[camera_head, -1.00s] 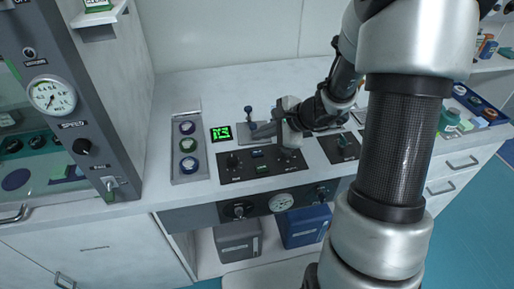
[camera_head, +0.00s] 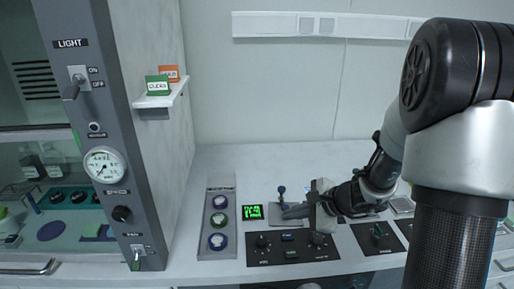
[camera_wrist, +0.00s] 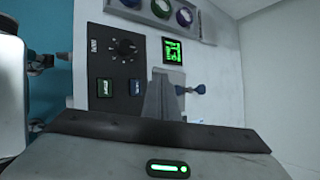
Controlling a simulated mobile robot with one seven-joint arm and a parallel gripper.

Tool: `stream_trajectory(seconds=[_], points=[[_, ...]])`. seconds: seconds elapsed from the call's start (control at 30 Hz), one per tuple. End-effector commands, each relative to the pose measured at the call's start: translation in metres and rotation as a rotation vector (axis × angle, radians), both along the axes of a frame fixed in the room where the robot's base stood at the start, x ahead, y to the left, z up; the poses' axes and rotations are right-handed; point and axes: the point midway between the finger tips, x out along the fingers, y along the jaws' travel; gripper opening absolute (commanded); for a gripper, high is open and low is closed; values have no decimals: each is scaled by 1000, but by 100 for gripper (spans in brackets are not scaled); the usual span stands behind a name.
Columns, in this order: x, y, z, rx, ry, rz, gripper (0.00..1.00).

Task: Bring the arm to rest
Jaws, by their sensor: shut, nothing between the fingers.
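My gripper (camera_head: 290,211) is over the white bench top, at the right end of a green-lit display (camera_head: 252,212) and just above a black control panel (camera_head: 291,247). Its fingers look closed together with nothing between them. My arm comes in from the right.
A grey tray with three round pieces (camera_head: 217,246) lies left of the display. A tall grey cabinet column with a gauge (camera_head: 104,165) and switches stands at the left. A small shelf (camera_head: 160,98) holds green and orange cards. The bench behind the lever is clear.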

Motion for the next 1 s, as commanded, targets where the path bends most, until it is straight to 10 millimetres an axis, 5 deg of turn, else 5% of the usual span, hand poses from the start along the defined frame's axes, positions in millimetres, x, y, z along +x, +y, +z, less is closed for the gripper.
stream_trajectory(seconds=[0.17,0.3,0.5,0.7,1.0], points=[[-30,35,77,-133,-97,250,0],[-86,63,149,-347,-199,569,0],[-170,61,221,-721,-300,960,0],[-221,28,265,-1066,-335,1184,0],[-238,5,282,-1235,-329,1259,0]])
